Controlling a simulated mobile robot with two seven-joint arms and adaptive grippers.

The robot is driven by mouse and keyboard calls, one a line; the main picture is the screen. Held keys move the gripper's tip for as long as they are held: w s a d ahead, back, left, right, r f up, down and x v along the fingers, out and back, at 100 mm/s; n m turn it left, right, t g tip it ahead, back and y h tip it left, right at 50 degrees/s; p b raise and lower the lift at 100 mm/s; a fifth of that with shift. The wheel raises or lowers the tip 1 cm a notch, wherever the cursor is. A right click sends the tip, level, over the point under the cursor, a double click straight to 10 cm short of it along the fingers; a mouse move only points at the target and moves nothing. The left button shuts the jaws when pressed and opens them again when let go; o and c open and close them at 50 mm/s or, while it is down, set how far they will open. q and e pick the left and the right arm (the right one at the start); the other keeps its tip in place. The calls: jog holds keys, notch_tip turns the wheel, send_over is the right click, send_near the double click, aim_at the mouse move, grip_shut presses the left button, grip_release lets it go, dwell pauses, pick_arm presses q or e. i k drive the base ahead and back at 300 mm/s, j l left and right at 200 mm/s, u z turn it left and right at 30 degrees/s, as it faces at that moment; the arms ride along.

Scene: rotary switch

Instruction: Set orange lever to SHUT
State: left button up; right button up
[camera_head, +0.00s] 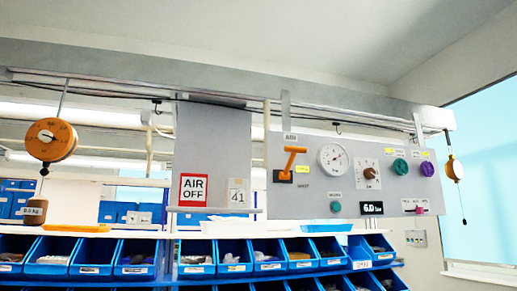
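The orange lever (290,160) is on the left part of a grey control panel (330,205) in the head view. Its shaft rises from a dark and orange base and leans slightly right, with a crossbar handle at the top. A yellow label (302,169) sits just right of the shaft, and a small "SHUT" label (303,186) is at the lower right of the base. A small tag is above the handle. Neither of my grippers shows in the view.
The panel also carries a round gauge (334,158), a brown knob (370,173), green and purple knobs and a display (371,208). An "AIR OFF" sign (193,189) hangs to the left. Blue bins (50,256) line the shelf below. An orange hanging scale (51,140) is at far left.

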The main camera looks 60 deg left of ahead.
aim_at(285, 176)
jog(key=u, duration=1.6)
jog(key=i+l, duration=0.1)
jog(key=l, duration=0.85)
jog(key=i, duration=0.05)
